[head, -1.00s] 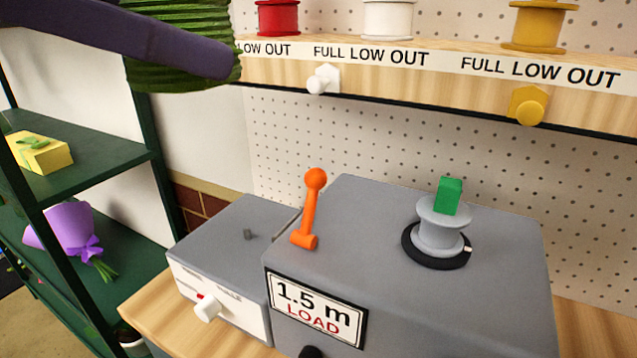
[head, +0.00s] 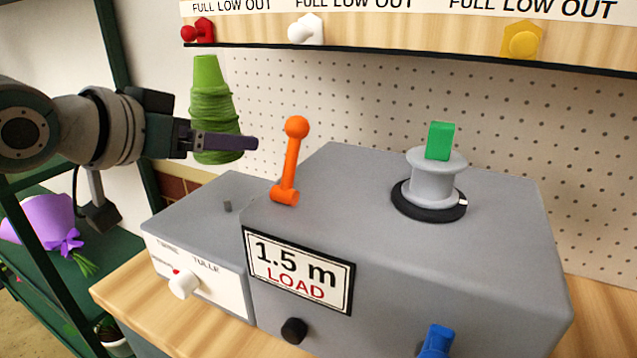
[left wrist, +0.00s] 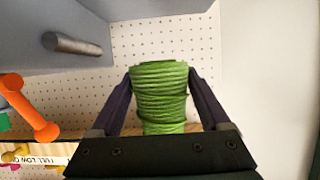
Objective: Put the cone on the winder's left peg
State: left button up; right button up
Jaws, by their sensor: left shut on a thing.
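The cone (head: 212,104) is wound with green twine and narrows toward its top. My left gripper (head: 225,141) is shut on the cone near its wide lower end and holds it upright in the air. In the left wrist view the cone (left wrist: 159,95) sits between the two fingers. The winder (head: 400,255) is a grey machine with a lower box at its left. The left peg (head: 227,206) is a short grey stub on that lower box, below the cone and apart from it. It also shows in the left wrist view (left wrist: 72,44). My right gripper is not in view.
An orange lever (head: 291,160) stands on the winder just right of my left fingertips. A grey spool (head: 437,180) with a green block on top sits farther right. A shelf with colored knobs (head: 523,40) runs above. A green rack with a purple bouquet (head: 40,220) is at the left.

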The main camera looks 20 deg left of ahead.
aim_at(226, 201)
pick_arm(q)
notch_tip(226, 201, down, 8)
jog(key=shift+r+b, duration=0.1)
jog(key=shift+b, duration=0.55)
jog(key=shift+f, duration=0.2)
jog(key=o, duration=1.3)
